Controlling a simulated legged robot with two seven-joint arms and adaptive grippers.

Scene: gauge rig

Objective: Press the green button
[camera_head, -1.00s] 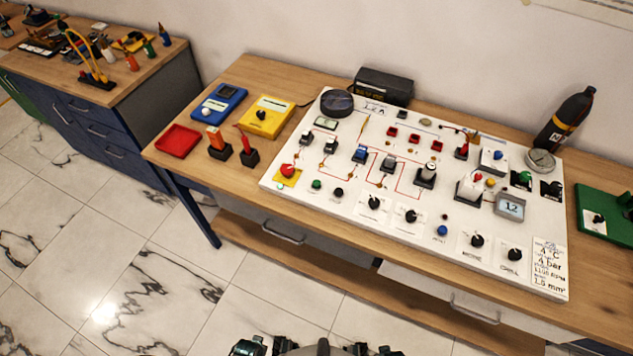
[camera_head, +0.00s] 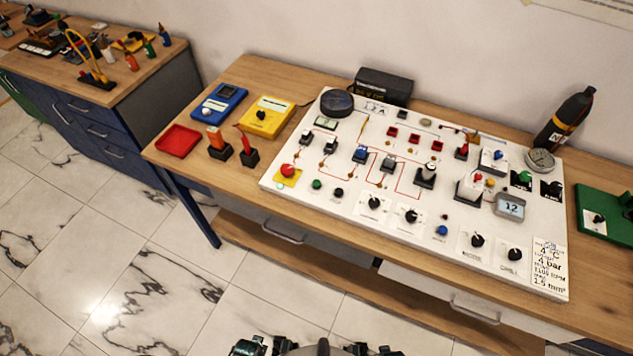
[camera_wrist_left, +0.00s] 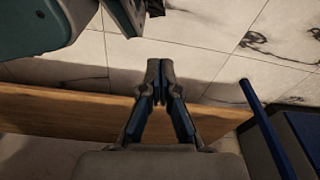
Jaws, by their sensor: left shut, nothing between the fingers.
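The green button (camera_head: 317,184) is a small round knob at the front left of the white gauge board (camera_head: 350,209). It sits just right of the red mushroom button (camera_head: 288,170) on its yellow plate and left of a black button (camera_head: 338,192). Nothing covers it. In the left wrist view my left gripper (camera_wrist_left: 160,66) has its fingertips together with nothing between them. It is over the floor and the wooden shelf edge, apart from the board. My right gripper cannot be made out in either view.
The board lies on a wooden table (camera_head: 236,82). A red tray (camera_head: 178,141), a blue meter (camera_head: 219,102) and a yellow meter (camera_head: 266,116) stand left of it. A black bottle (camera_head: 566,119) stands behind it. A green box (camera_head: 607,217) is at the right.

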